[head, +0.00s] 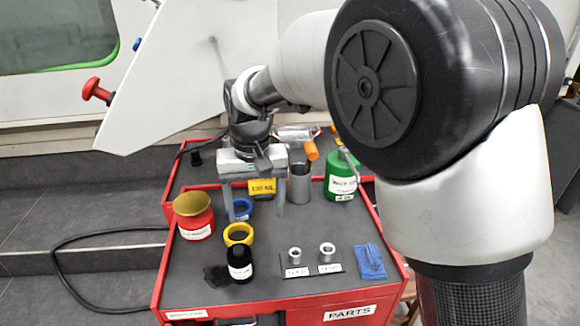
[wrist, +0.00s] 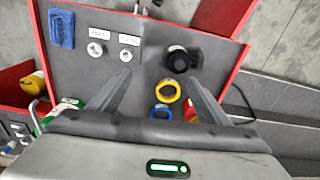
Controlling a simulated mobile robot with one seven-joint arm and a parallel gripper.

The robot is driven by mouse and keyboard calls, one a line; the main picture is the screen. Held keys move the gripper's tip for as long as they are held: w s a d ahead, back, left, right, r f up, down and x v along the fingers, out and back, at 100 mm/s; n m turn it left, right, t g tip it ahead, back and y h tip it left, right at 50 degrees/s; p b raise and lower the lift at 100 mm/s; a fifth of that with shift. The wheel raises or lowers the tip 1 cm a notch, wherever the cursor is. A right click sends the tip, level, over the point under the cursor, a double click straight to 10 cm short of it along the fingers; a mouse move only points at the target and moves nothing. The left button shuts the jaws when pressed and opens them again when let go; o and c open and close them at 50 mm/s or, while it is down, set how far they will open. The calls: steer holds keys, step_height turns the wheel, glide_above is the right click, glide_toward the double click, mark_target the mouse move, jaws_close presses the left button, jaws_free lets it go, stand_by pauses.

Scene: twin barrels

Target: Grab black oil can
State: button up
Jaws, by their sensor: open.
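The black oil can (head: 240,262), a small black bottle with a white label, stands upright near the front of the cart's grey top. A dark patch lies beside it on the left. In the wrist view the black can (wrist: 178,60) shows beyond my fingertips, slightly right of centre. My gripper (head: 256,205) points down over the cart behind the can, apart from it.
A yellow ring (head: 238,233) stands close behind the can, with a blue ring (head: 241,209) further back. A red container (head: 194,217) is at left, a green bottle (head: 341,178) at right. Two metal nuts (head: 327,251) and a blue cloth (head: 370,262) lie front right.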

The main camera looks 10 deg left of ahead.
glide_above(238, 248)
step_height(238, 248, down, 3)
steer(key=shift+n, duration=0.3)
step_height(238, 248, down, 11)
steer(key=shift+r, duration=0.1)
steer(key=shift+s+d+f, duration=0.1)
steer(key=shift+f, duration=1.5)
steer(key=shift+s+f, duration=0.1)
steer(key=shift+f, duration=1.5)
steer(key=c, duration=1.3)
steer(key=shift+c, duration=0.6)
steer(key=shift+r, duration=0.15)
